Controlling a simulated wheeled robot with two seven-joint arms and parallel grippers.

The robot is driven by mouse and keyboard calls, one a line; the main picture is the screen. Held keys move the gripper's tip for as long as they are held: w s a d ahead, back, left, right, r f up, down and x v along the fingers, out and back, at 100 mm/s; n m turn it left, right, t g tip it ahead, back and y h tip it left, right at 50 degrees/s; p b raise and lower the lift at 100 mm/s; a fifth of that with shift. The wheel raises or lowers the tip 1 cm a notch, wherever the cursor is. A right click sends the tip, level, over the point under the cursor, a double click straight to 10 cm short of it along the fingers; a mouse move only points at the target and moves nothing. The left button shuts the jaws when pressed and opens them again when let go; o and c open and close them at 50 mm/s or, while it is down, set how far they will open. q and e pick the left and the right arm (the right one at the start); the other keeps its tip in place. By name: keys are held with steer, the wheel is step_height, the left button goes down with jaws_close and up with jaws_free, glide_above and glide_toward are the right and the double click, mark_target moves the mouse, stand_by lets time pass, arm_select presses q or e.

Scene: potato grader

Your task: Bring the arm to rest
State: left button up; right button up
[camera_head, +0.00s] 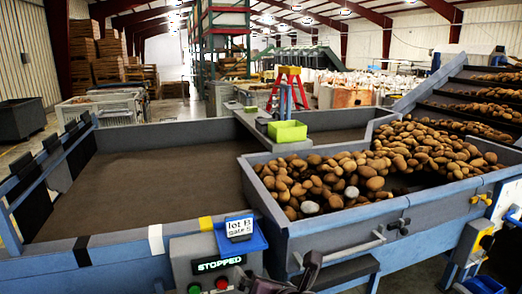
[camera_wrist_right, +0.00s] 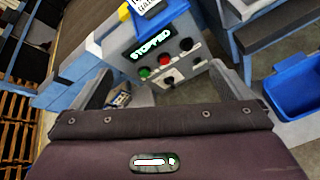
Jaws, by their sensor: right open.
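My right gripper (camera_wrist_right: 166,88) is open and empty in the wrist view, its two grey fingers spread wide. Beyond the fingers is the grey control box (camera_wrist_right: 158,50), with a lit STOPPED display, a green button, a red button and dark knobs. The gripper looks apart from the box. In the head view a dark part of my right arm shows at the bottom edge, just right of the control box (camera_head: 212,262). My left gripper is in neither view.
A potato-filled hopper (camera_head: 300,228) stands right of the box, beside a wide brown belt (camera_head: 150,185). A card reading "lot B" sits in a blue holder (camera_head: 254,243) above the box. A blue bin (camera_wrist_right: 300,90) lies right in the wrist view.

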steer(key=s+d+f+m+g+h, duration=0.2)
steer(key=s+d+f+m+g, duration=0.2)
steer(key=s+d+f+m, duration=0.9)
steer(key=s+d+f+m+g+h, duration=0.2)
steer(key=s+d+f+m+g, duration=0.4)
steer(key=m, duration=1.3)
step_height(320, 180, down, 28)
steer(key=s, duration=0.2)
steer(key=s+d+f+g, duration=0.1)
steer(key=s+d+f, duration=0.2)
steer(key=s+f, duration=1.5)
steer(key=shift+s+f+n, duration=0.2)
steer(key=shift+s+n, duration=0.1)
steer(key=shift+s, duration=0.8)
